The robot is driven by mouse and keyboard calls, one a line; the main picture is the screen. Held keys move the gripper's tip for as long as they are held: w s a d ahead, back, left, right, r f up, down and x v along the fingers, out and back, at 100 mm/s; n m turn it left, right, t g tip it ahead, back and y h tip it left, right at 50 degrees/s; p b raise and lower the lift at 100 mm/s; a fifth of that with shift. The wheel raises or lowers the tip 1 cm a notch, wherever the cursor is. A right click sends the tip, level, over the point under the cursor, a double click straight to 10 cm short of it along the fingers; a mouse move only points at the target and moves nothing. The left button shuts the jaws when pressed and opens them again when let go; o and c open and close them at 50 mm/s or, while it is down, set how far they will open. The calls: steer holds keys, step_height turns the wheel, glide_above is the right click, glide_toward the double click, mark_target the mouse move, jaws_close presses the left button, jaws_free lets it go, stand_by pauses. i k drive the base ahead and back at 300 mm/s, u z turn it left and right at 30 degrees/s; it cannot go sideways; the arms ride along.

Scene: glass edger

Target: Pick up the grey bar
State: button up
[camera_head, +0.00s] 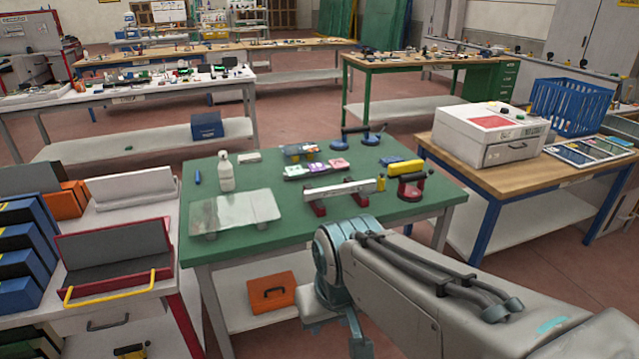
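A grey bar (346,190) rests on red supports (318,209) on the green-topped table (262,238), near its front right. My arm reaches in from the lower right, and its wrist is in front of the table's front edge. My gripper (340,325) points down there, lower in the picture than the bar and apart from it. Its fingertips are not clearly seen, so I cannot tell whether it is open or shut.
A glass sheet (235,211), a white bottle (226,172), a red-based suction tool (411,186), a yellow block (404,167) and a blue double suction cup (362,137) stand around the bar. An orange case (272,292) is on the lower shelf. A white box machine (490,135) stands right.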

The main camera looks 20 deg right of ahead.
mark_target(341, 190)
steer(key=z, duration=0.15)
steer(key=i, duration=0.65)
steer(key=z, duration=0.6)
steer(key=i, duration=1.1)
steer(key=z, duration=0.4)
